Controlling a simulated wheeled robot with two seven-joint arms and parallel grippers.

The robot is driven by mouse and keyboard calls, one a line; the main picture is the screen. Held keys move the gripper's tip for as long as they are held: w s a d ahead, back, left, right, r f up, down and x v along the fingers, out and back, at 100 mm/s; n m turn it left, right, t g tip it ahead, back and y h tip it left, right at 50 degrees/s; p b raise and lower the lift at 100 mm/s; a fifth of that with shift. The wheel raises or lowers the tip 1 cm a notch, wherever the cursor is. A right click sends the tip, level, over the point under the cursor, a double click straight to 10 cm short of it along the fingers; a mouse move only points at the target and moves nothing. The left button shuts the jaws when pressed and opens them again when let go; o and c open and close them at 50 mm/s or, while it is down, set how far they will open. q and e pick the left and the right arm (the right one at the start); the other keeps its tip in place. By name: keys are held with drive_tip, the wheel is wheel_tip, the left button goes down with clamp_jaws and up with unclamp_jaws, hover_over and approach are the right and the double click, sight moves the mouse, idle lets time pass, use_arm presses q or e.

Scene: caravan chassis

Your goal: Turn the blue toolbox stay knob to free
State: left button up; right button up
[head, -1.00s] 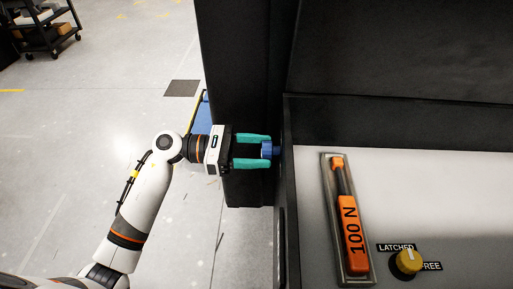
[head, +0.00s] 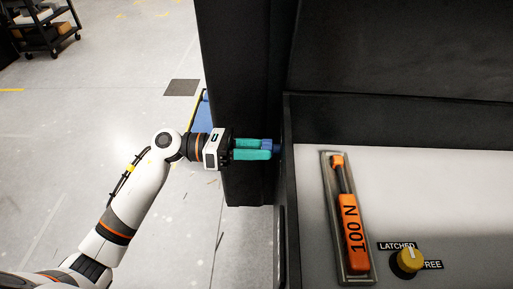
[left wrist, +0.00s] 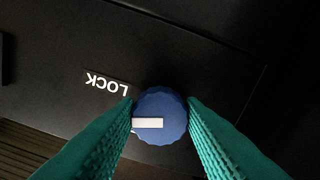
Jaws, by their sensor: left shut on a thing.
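The blue stay knob (left wrist: 160,117) sits on a black panel in the left wrist view. It is round with a scalloped edge and a white pointer bar across its left part. A LOCK label (left wrist: 107,84) is on the panel up and left of it. My left gripper (left wrist: 160,112) has its teal fingers on both sides of the knob, shut on it. In the head view my left gripper (head: 266,149) reaches the blue knob (head: 275,147) at the side of the black box. No FREE label for this knob is visible. My right gripper is not in view.
A yellow knob (head: 409,260) with LATCHED and FREE labels is on the white surface (head: 440,190) at right. An orange tool marked 100 N (head: 352,225) lies in a tray there. A black cart (head: 45,30) stands far left on open floor.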

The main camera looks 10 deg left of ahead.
use_arm(q)
drive_tip(key=shift+r+n+p, duration=0.15)
drive_tip(key=shift+n+p, duration=2.65)
drive_tip(key=shift+n, duration=4.2)
drive_tip(key=shift+s, duration=0.1)
drive_tip(key=o, duration=1)
